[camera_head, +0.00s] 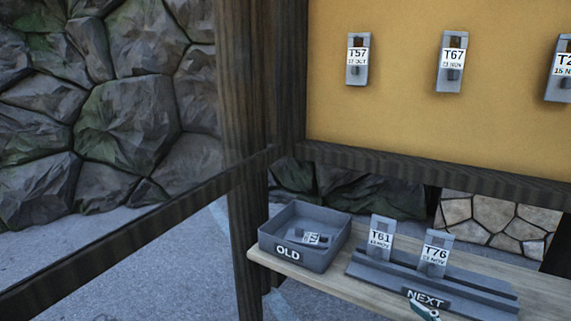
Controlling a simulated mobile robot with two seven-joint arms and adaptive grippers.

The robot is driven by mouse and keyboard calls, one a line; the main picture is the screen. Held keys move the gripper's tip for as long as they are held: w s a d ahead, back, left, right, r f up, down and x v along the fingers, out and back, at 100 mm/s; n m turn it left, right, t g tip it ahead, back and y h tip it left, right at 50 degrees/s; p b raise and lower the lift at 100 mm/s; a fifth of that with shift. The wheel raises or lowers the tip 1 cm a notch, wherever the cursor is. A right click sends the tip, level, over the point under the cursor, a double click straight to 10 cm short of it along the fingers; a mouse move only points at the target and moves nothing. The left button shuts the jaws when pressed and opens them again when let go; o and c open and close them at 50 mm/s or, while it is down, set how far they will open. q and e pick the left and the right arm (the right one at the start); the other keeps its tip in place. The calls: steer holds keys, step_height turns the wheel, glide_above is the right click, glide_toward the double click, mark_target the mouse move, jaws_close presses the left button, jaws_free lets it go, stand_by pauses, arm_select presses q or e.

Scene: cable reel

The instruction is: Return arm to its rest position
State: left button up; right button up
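Neither of my arms nor grippers can be made out in the head view. A grey tray marked OLD (312,262) stands on the left end of the wooden shelf, with a tag (311,238) lying inside it. A grey rack marked NEXT (385,274) is to its right. Tag T61 (380,237) and tag T76 (435,252) stand upright in the rack. A small teal and pale thing (425,309) shows at the bottom edge, cut off by the frame; I cannot tell what it is.
Tags T57 (357,60) and T67 (450,62) hang on the yellow board (400,110), with another cut off at the right edge. A dark wooden post (245,130) and slanting rail (130,235) stand at the left. A stone wall is behind.

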steer(key=s+d+f+g+h, duration=0.75)
steer(key=s+d+f, duration=0.55)
steer(key=s+f, duration=0.4)
steer(key=w+a+f+m+t+y, duration=0.1)
steer(key=a+f+y, duration=0.5)
steer(key=a+f, duration=0.6)
steer(key=shift+a+m+t, duration=0.5)
steer(key=shift+a+t, duration=0.85)
steer(key=shift+a, duration=0.75)
steer(key=shift+w+y, duration=0.15)
steer(key=shift+y, duration=0.1)
steer(key=shift+c, duration=0.3)
